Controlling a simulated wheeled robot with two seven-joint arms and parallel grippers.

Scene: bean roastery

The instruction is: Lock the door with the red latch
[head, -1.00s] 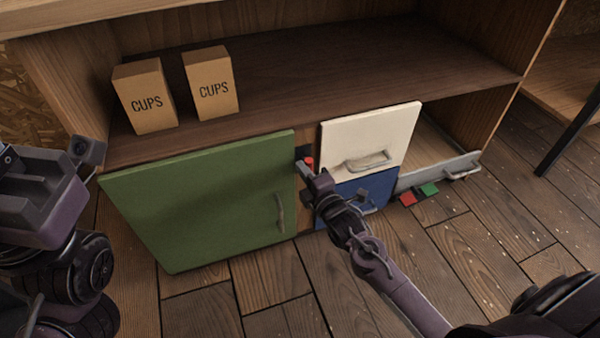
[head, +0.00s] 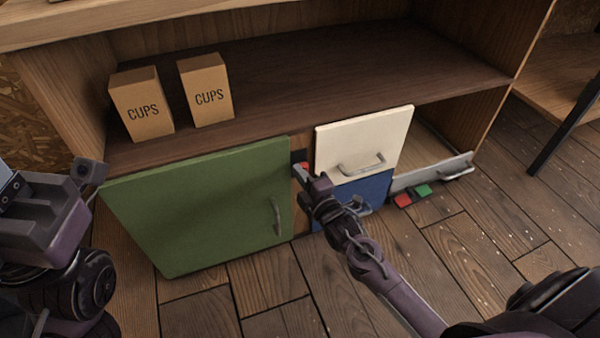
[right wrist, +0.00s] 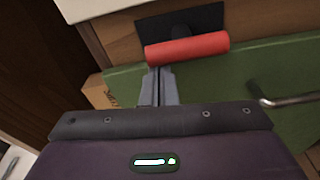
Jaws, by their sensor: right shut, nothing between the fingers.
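The green door (head: 200,205) is closed flush in the cabinet's left front, with a grey handle (head: 276,216). The red latch (head: 304,165) is at the door's right edge, mostly hidden by my right gripper in the head view. In the right wrist view the red latch (right wrist: 190,47) is a bar on a black plate (right wrist: 205,20); it lies roughly upright along the door edge. My right gripper (right wrist: 158,72) is shut and empty, its fingertips at the bar's door-facing side near one end; contact is unclear. My left gripper (head: 90,172) is at the left edge, away from the door.
A cream drawer (head: 364,140) is above a blue drawer (head: 370,188), right of the latch. A grey drawer (head: 430,176) stands at the far right. Red (head: 403,200) and green (head: 421,191) blocks are beside it. Two cups boxes (head: 142,103) stand on the shelf.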

